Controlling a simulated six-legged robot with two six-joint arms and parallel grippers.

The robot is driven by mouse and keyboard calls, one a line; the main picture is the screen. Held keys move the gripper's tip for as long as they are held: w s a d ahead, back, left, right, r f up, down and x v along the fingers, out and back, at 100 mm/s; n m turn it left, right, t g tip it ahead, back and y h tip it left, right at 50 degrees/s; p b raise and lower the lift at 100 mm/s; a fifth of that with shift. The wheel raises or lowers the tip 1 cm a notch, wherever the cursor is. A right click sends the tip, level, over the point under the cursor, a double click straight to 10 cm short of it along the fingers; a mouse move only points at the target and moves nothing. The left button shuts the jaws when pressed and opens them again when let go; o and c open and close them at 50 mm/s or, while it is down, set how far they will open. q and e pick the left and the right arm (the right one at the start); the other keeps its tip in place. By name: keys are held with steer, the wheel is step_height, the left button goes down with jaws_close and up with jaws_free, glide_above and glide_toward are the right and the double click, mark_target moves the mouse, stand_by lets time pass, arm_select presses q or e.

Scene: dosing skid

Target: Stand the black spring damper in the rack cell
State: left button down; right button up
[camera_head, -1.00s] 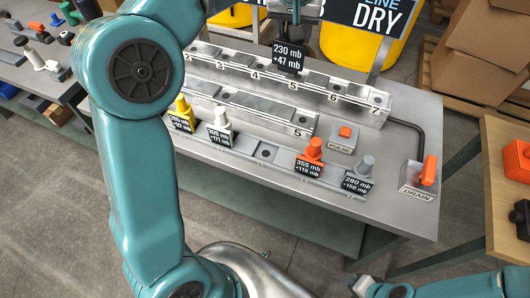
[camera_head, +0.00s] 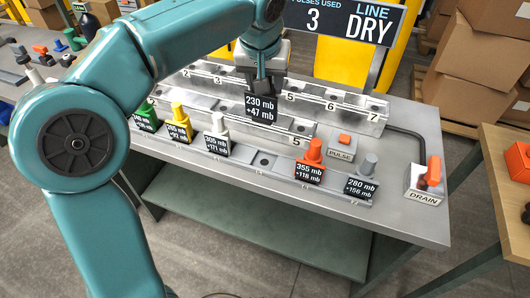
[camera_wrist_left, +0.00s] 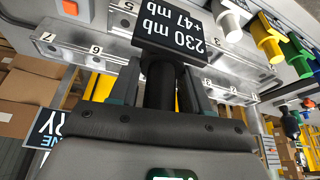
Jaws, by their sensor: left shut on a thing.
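The black spring damper (camera_head: 262,108), with a tag reading 230 mb +47 mb, is held upright in my left gripper (camera_head: 262,84). In the left wrist view the damper (camera_wrist_left: 172,38) sits between the two fingers of the gripper (camera_wrist_left: 160,88), which are shut on its black stem. It hangs above the metal manifold, and its tag hides part of the numbered blocks. The grey rack (camera_head: 240,166) along the front of the bench has an empty square cell (camera_head: 264,160) between the white and orange dampers. My right gripper is not in view.
Green (camera_head: 145,112), yellow (camera_head: 180,118), white (camera_head: 218,128), orange (camera_head: 313,155) and grey (camera_head: 367,168) dampers stand in the rack. Behind the rack are the PULSE button (camera_head: 344,143) and the DRAIN lever (camera_head: 430,175). A sign reading DRY (camera_head: 368,28) stands behind.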

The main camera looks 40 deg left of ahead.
arm_select(q)
step_height(320, 180, down, 16)
steer(key=b, duration=0.3)
steer(key=shift+f, duration=0.15)
steer(key=shift+s, duration=0.15)
steer(key=c, duration=0.5)
jaws_free()
steer(key=shift+f, duration=0.1)
